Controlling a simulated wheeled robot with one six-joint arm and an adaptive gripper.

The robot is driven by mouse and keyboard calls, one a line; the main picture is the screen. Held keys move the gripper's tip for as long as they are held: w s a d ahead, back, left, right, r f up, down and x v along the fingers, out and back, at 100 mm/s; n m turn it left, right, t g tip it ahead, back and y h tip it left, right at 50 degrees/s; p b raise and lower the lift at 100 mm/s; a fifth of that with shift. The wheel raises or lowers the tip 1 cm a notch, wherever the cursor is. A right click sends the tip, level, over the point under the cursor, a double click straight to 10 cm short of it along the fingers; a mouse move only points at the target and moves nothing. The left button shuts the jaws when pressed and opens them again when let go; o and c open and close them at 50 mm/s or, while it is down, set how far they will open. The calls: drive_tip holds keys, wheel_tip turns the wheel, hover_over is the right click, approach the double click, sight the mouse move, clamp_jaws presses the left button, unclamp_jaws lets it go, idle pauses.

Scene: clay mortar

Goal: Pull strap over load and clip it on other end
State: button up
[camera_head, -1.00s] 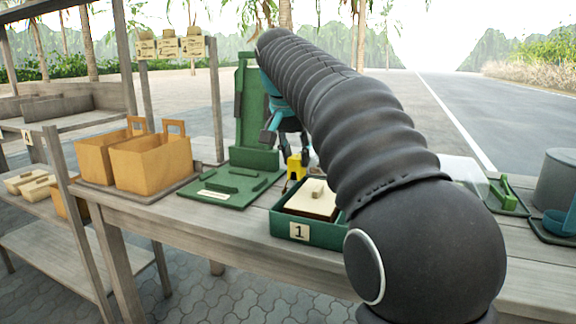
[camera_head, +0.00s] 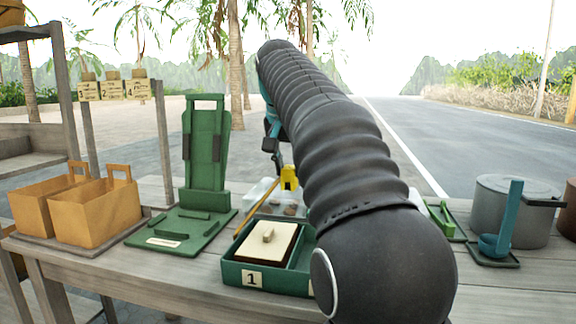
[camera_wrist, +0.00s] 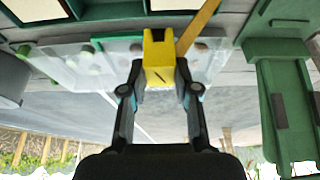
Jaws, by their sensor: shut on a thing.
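My gripper (camera_wrist: 160,72) is shut on a yellow block-like clip (camera_wrist: 158,50), one finger on each side, in the wrist view. An orange-tan strip (camera_wrist: 199,25), which looks like the strap, runs from beside the clip to the top edge. In the head view the yellow clip (camera_head: 289,177) hangs above the table behind the green tray marked 1 (camera_head: 262,278), and the tan strip (camera_head: 253,208) slants down-left from it. A cream block with a knob (camera_head: 268,242) sits in the tray. My arm hides most of the gripper there. I cannot tell which thing is the load or where the strap's other end is.
A tall green stand (camera_head: 206,145) on a green base is left of the tray. Brown bags (camera_head: 92,212) stand further left. A clear container (camera_wrist: 75,62) is close by the clip in the wrist view. A grey pot (camera_head: 508,205) and a teal ladle (camera_head: 505,238) are at right.

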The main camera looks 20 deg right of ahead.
drive_tip(key=shift+r+p, duration=0.3)
drive_tip(key=shift+r, duration=1.2)
